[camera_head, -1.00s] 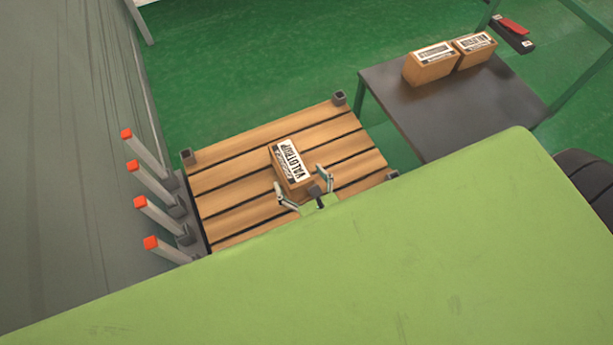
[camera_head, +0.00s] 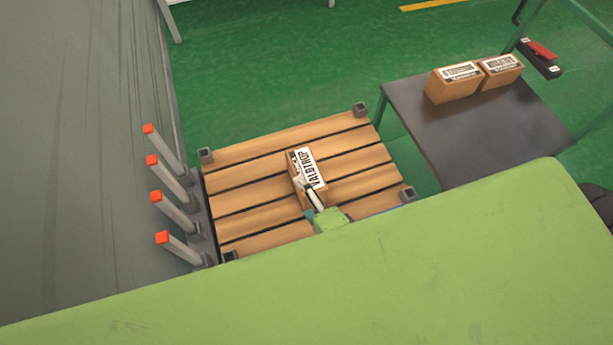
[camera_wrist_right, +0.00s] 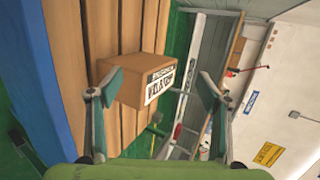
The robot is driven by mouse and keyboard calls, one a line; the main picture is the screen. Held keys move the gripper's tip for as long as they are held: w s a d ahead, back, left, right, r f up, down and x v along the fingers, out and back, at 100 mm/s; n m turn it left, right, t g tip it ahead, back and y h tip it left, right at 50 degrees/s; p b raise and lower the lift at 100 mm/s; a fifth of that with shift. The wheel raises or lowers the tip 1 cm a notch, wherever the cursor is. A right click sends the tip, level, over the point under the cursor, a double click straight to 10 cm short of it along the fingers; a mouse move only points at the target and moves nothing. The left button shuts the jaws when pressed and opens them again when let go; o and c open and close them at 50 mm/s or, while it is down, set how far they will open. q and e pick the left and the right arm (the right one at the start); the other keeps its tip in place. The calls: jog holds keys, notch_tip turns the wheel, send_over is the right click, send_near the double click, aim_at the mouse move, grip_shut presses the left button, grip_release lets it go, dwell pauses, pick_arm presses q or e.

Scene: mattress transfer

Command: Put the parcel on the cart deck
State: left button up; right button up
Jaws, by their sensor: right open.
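The parcel is a brown cardboard box (camera_head: 297,163) with a white printed label. It sits near the middle of a wooden slatted platform (camera_head: 250,205). My right gripper (camera_head: 308,190) is at the parcel's near end in the head view and overlaps part of it. In the right wrist view the parcel (camera_wrist_right: 140,68) appears ahead between the spread fingers of this gripper (camera_wrist_right: 159,76), which is open. I cannot tell whether a finger touches it. A dark deck (camera_head: 470,125) with a green frame stands right of the platform. My left gripper is not in view.
Two similar boxes (camera_head: 453,86) (camera_head: 498,75) stand side by side at the dark deck's far end; its nearer part is bare. Several red-tipped posts (camera_head: 170,205) line the platform's left side. Short posts (camera_head: 360,109) mark its corners. Green floor lies beyond.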

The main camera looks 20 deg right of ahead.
aim_at(306, 172)
jog(key=w+d+f+n, duration=0.1)
jog(key=w+f+n, duration=0.1)
jog(key=n, duration=0.3)
jog(key=w+d+f+n+g+h, duration=0.1)
jog(key=w+f+n, duration=0.1)
jog(key=w+n, duration=0.3)
jog(key=w+d+f+n+h+b, duration=0.1)
jog(key=w+f+n, duration=0.2)
jog(key=n, duration=0.3)
jog(key=shift+w+d+f+n+g, duration=0.1)
jog(key=shift+w+d+n+g, duration=0.2)
jog(key=shift+w, duration=0.1)
jog(key=c, duration=1.6)
jog(key=shift+r, duration=0.2)
jog(key=shift+c, duration=0.9)
